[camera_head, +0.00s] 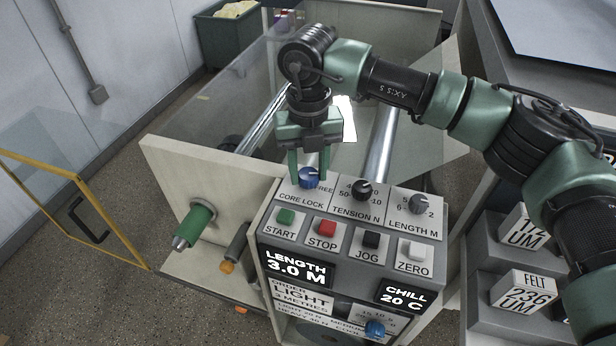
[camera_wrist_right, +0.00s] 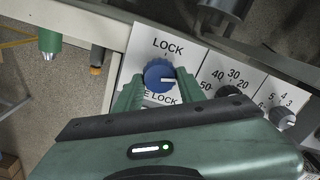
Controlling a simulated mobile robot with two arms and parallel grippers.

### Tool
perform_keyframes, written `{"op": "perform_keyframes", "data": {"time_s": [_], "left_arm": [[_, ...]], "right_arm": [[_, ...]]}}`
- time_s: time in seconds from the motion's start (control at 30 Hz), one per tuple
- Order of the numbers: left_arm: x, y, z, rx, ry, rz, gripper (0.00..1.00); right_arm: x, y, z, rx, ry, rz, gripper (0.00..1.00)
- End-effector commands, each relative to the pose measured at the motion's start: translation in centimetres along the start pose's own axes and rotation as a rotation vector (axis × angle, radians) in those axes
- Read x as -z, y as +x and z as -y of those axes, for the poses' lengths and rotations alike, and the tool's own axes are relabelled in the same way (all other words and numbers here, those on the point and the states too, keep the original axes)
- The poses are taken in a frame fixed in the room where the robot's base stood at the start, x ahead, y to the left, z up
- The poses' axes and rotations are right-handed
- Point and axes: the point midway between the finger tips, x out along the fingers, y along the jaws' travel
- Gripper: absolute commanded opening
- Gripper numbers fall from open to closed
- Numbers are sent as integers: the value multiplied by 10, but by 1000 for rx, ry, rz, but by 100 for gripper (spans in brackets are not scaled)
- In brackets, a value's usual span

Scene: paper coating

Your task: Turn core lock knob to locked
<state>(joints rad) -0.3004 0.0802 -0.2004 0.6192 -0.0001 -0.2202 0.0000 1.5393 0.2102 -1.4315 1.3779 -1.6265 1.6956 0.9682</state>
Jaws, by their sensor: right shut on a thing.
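The blue core lock knob (camera_head: 309,178) sits at the upper left of the control panel, above its CORE LOCK label (camera_head: 300,198). My right gripper (camera_head: 309,174) comes down from above with its fingers at either side of the knob. In the right wrist view the knob (camera_wrist_right: 158,76) lies between the two green fingers (camera_wrist_right: 160,92), and the gripper is shut on it. The knob's white pointer mark points to the right, toward the FREE side. The LOCK word (camera_wrist_right: 168,46) shows above the knob; FREE is hidden there. My left gripper is out of view.
The tension knob (camera_head: 361,190) and length knob (camera_head: 417,204) stand close to the right. START (camera_head: 286,216), STOP (camera_head: 327,229), JOG (camera_head: 371,240) and ZERO (camera_head: 416,250) buttons lie in front. A green-sleeved shaft (camera_head: 196,227) sticks out at left. Clear guard panels stand behind.

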Motion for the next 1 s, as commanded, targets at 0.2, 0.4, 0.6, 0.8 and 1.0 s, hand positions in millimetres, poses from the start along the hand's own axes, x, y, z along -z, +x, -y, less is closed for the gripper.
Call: {"op": "perform_keyframes", "data": {"time_s": [0.2, 0.4, 0.6, 0.8, 1.0], "left_arm": [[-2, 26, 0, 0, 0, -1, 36], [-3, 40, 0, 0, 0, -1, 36], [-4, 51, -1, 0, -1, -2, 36], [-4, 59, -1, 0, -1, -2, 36], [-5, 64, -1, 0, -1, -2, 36]], "right_arm": [[-1, 3, 0, 0, -205, 5, 0], [-1, 2, 1, 1, -394, 4, 0], [-1, 1, 1, -1, -584, 3, 0], [-2, 0, 2, 1, -774, 4, 0], [-2, 0, 2, 0, -953, 3, 0]]}}
